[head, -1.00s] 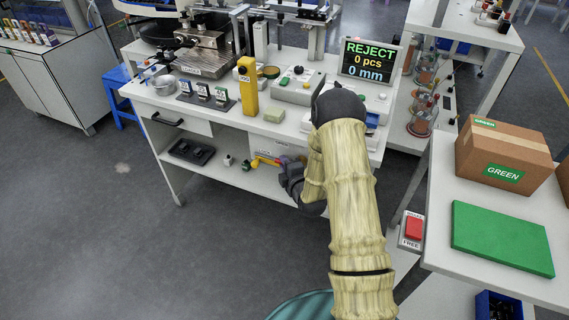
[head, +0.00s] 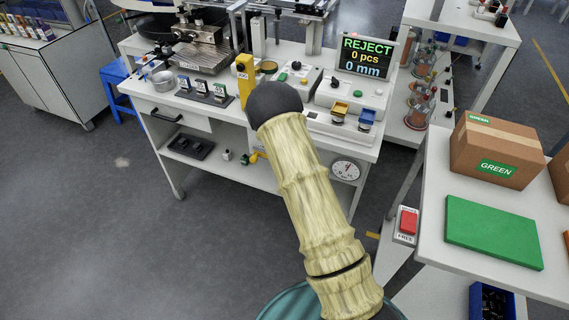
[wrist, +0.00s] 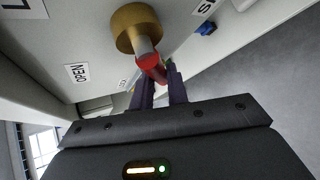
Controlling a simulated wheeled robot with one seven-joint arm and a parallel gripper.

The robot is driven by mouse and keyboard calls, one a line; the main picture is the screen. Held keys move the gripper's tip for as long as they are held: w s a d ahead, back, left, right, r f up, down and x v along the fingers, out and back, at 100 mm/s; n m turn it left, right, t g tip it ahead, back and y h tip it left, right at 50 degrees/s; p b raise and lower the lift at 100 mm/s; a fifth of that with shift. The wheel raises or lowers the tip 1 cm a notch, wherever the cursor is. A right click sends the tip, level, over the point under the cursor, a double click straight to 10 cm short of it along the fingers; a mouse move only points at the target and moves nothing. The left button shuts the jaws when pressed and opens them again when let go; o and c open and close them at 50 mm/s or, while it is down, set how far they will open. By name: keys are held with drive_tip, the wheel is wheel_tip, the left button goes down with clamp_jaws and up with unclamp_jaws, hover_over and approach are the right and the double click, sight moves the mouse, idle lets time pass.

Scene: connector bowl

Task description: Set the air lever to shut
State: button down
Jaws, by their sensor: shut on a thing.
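The air lever (wrist: 152,67) has a red handle on a grey stem and a round brass hub (wrist: 135,27) in the wrist view. My gripper (wrist: 160,73) is shut on the red handle, with one dark finger on each side. The handle points from the hub towards my gripper. An OPEN label (wrist: 78,72) is to the left of it, and a partly cut-off label starting with S (wrist: 206,6) is at the upper right. In the head view my arm hides the gripper and the lever's handle.
The workbench (head: 225,130) carries a yellow post (head: 246,80), small machines and a REJECT display (head: 367,55). A round gauge (head: 345,170) shows beside my arm below the bench top. A table with a green board (head: 493,232) and a carton (head: 497,150) is on the right.

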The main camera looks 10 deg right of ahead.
drive_tip(key=c, duration=1.4)
unclamp_jaws()
drive_tip(key=shift+o, duration=0.2)
drive_tip(key=p+v, duration=0.3)
drive_tip(key=v, duration=1.2)
drive_tip(key=shift+r, duration=0.15)
drive_tip(key=shift+p, duration=0.6)
drive_tip(key=p, duration=0.2)
drive_tip(key=shift+s+r+p, duration=0.2)
drive_tip(key=shift+r+p, duration=0.05)
drive_tip(key=shift+p, duration=0.05)
drive_tip(key=shift+s+p, duration=0.1)
drive_tip(key=shift+p, duration=0.35)
